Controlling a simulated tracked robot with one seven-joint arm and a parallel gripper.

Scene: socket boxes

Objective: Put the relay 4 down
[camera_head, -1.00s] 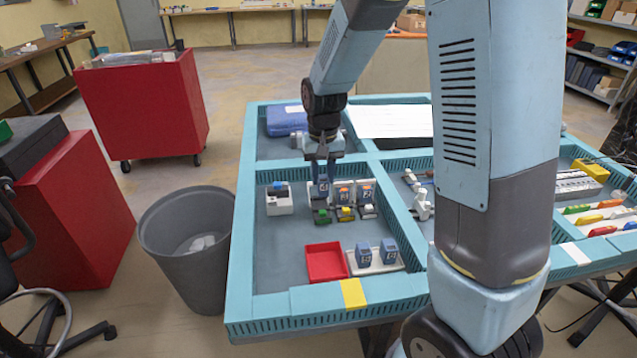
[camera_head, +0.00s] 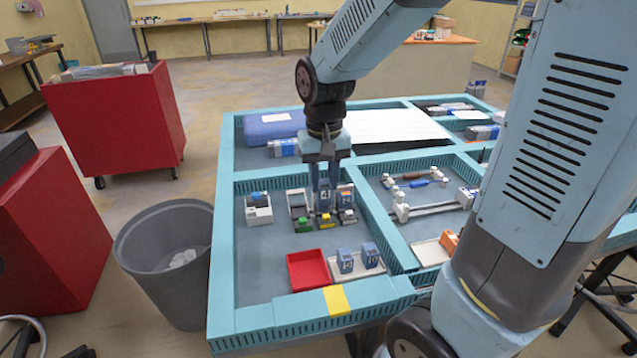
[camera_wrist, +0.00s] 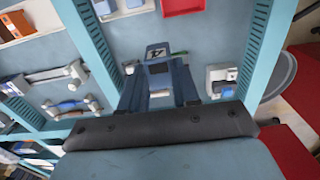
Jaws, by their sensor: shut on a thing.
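My gripper (camera_head: 324,180) is shut on a dark blue relay with a 4 on its label (camera_head: 324,197). The relay is upright and in line with the middle socket, which has a yellow front (camera_head: 325,221). It covers whatever is behind it there; I cannot tell whether it touches the socket. The left socket, with a green front (camera_head: 304,224), shows no relay. The right socket (camera_head: 348,216) holds an orange-topped relay (camera_head: 346,197). In the wrist view the relay (camera_wrist: 157,56) is between my two fingers (camera_wrist: 160,82).
A red tray (camera_head: 308,270) and a white tray with two blue relays (camera_head: 346,261) lie in front. A white box with a blue top (camera_head: 258,208) stands left. Pale blue divider walls (camera_head: 388,231) bound the compartment. Bare floor shows at front left.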

